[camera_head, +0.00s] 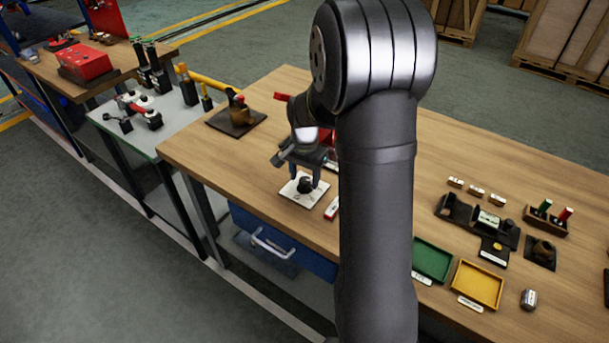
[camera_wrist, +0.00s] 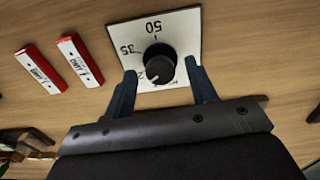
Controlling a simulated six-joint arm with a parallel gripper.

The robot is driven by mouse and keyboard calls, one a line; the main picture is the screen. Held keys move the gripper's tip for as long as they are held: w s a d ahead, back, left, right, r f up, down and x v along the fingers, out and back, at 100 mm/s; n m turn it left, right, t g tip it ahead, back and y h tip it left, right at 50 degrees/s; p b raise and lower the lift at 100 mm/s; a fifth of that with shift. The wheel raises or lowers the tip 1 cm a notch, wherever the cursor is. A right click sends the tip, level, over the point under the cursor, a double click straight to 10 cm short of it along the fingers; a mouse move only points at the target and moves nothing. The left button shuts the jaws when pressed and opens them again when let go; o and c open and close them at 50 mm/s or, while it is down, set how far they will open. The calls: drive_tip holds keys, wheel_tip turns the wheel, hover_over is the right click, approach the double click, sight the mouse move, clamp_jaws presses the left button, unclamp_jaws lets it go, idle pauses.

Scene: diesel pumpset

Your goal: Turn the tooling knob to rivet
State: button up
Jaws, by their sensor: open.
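A round black knob (camera_head: 305,185) sits on a white square plate (camera_head: 292,196) on the wooden bench. In the wrist view the knob (camera_wrist: 160,66) stands in the middle of the plate (camera_wrist: 180,28). The plate reads 50 above the knob and 35 to its left; smaller marks near the knob's lower side are partly hidden, and I cannot read the word rivet. A pale pointer mark shows at the knob's lower left. My gripper (camera_wrist: 160,68) is open, with one blue-grey finger on each side of the knob and visible gaps. In the head view my gripper (camera_head: 306,170) is just above the plate.
Two red-and-white labelled blocks (camera_wrist: 80,62) lie left of the plate in the wrist view. A brown cup-like fixture (camera_head: 240,116) stands farther back left. Green (camera_head: 432,260) and yellow (camera_head: 478,284) trays lie to the right. My arm hides the bench's middle.

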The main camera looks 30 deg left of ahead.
drive_tip(key=c, duration=1)
drive_tip(key=shift+n, duration=0.4)
drive_tip(key=n, duration=0.5)
drive_tip(key=shift+n, duration=0.4)
drive_tip(key=n, duration=0.5)
drive_tip(key=shift+n, duration=0.3)
drive_tip(key=o, duration=1)
